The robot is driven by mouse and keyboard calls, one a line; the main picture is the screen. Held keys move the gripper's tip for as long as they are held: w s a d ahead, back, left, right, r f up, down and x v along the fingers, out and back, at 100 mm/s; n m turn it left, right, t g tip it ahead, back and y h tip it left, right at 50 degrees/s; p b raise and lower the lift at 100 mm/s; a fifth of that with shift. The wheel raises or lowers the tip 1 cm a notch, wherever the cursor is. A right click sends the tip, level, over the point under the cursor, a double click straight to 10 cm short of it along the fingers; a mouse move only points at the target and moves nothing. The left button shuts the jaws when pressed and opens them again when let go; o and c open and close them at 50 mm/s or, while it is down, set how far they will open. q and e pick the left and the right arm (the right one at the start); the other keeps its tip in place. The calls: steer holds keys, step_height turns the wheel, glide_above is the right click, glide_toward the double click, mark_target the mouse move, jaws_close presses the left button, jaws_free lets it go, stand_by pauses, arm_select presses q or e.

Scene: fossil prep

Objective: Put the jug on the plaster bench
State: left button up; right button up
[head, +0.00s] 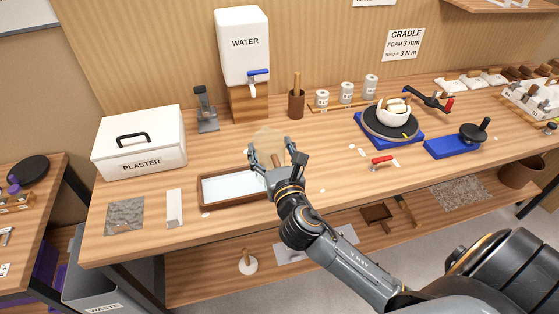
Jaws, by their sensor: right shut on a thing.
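The plaster bench is the long wooden bench (230,146) with the plaster box (139,158) and the water tank (243,50) on it. My right gripper (277,157) is over the front left part of the bench, at the right end of a framed white tray. It is shut on a tan thing (268,138), which seems to be the jug. The fingers hide most of it, and I cannot tell whether it touches the bench top. My left gripper is not in view.
The framed white tray (204,191) lies beside the gripper. A brown pot (296,106) and several white jars stand behind it to the right. A turntable (390,126) with a white bowl is farther right.

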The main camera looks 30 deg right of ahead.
mark_target(276, 144)
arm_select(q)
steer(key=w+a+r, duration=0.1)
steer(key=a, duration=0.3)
arm_select(e)
steer(key=w+d+f, duration=0.2)
steer(key=w, duration=0.1)
steer(key=w+d, duration=0.1)
steer(key=w, duration=0.1)
steer(key=shift+w+d+f+p, duration=0.2)
steer(key=shift+d+f+p, duration=0.15)
steer(key=shift+f+p, duration=0.05)
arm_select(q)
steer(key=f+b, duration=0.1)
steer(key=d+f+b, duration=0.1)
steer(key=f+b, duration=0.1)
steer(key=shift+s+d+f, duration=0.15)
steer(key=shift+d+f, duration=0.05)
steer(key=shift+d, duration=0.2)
arm_select(e)
steer(key=w+d+f, duration=0.4)
steer(key=f, duration=0.5)
steer(key=shift+f, duration=0.2)
steer(key=shift+f+b, duration=0.1)
steer(key=shift+b, duration=0.3)
steer(key=o, duration=1.7)
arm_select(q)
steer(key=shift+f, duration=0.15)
arm_select(e)
steer(key=shift+s, duration=0.1)
